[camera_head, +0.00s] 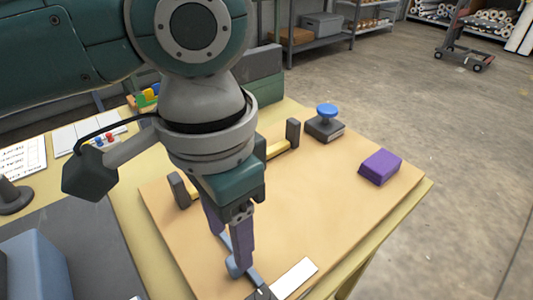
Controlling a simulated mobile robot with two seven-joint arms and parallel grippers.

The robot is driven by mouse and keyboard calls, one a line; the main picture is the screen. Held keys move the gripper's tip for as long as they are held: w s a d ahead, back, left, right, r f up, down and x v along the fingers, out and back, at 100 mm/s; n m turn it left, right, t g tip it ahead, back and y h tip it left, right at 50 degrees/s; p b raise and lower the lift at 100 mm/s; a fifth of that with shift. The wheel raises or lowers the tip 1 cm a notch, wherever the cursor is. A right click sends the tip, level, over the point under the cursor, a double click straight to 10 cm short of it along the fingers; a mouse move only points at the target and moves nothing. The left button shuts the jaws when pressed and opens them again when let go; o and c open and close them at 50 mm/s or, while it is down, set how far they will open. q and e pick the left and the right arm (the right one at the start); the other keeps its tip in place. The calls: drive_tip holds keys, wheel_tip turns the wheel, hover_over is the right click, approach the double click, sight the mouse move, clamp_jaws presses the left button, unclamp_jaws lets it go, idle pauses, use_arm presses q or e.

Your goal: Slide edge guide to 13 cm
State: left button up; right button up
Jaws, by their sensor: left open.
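My left gripper (230,250) reaches down over the tan board, with its purple fingers apart. A blue-grey rod with a rounded knob (234,268) and a dark end shows beside and behind the fingertips; I cannot tell whether they touch it. A yellow bar (284,148) runs across the board between two dark upright posts, and my wrist hides its middle. I cannot tell for certain which part is the edge guide, and no centimetre marks are readable. My right gripper is not in view.
The tan board (330,190) is bare at centre right. A dark block with a blue knob (326,112) and a purple block (381,166) stand on its far and right sides. A white strip (295,278) lies at the near edge. Shelves and a cart stand beyond.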

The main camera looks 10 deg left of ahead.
sight(233, 261)
use_arm(q)
wheel_tip(233, 261, up, 5)
drive_tip(key=shift+p, duration=0.3)
